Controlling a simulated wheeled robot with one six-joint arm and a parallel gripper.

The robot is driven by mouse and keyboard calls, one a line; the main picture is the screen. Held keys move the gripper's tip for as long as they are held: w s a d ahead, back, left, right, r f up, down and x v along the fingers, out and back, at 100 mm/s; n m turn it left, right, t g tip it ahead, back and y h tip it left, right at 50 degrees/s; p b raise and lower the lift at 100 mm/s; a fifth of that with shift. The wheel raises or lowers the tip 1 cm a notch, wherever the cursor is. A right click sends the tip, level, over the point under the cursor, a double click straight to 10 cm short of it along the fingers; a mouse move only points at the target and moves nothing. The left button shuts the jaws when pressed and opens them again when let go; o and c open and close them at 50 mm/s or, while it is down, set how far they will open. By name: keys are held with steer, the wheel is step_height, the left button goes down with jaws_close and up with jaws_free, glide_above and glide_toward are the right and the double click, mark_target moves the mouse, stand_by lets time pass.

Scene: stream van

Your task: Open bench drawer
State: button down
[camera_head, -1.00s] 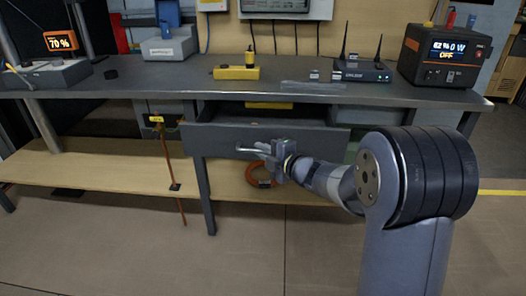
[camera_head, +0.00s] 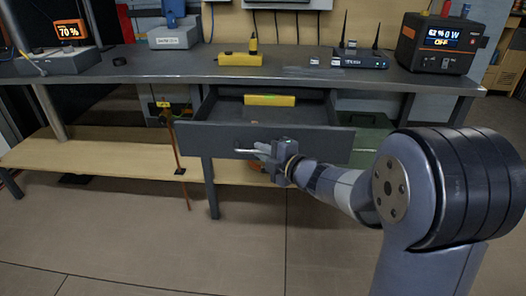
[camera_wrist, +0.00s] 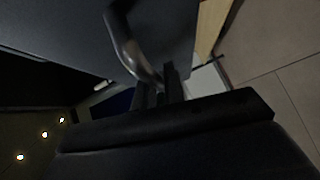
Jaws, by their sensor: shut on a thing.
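The grey bench drawer (camera_head: 225,141) sits under the workbench top and is pulled partly out. Its inside shows, with a yellow object (camera_head: 269,100) lying toward the back. A silver bar handle (camera_head: 245,151) runs along the drawer front. My gripper (camera_head: 265,150) is shut on the right part of this handle. In the wrist view, the curved handle (camera_wrist: 128,45) enters between my gripper's dark fingers (camera_wrist: 160,85), close to the drawer front (camera_wrist: 60,25). The exact finger contact is dark and partly hidden.
The bench top (camera_head: 190,68) carries a yellow power strip (camera_head: 240,59), a router (camera_head: 360,58) and an orange-black power station (camera_head: 440,42). A wooden lower shelf (camera_head: 90,150) runs below. A bench leg (camera_head: 210,190) stands under the drawer. The floor in front is clear.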

steer(key=c, duration=1.8)
jaws_free()
steer(key=shift+o, duration=0.2)
steer(key=p+v, duration=0.3)
steer(key=v, duration=0.8)
steer(key=shift+w+a, duration=0.1)
steer(key=b+x, duration=0.3)
steer(key=x, duration=0.7)
steer(key=shift+w+a+f, duration=0.1)
steer(key=shift+w+a, duration=0.15)
steer(key=shift+w, duration=0.2)
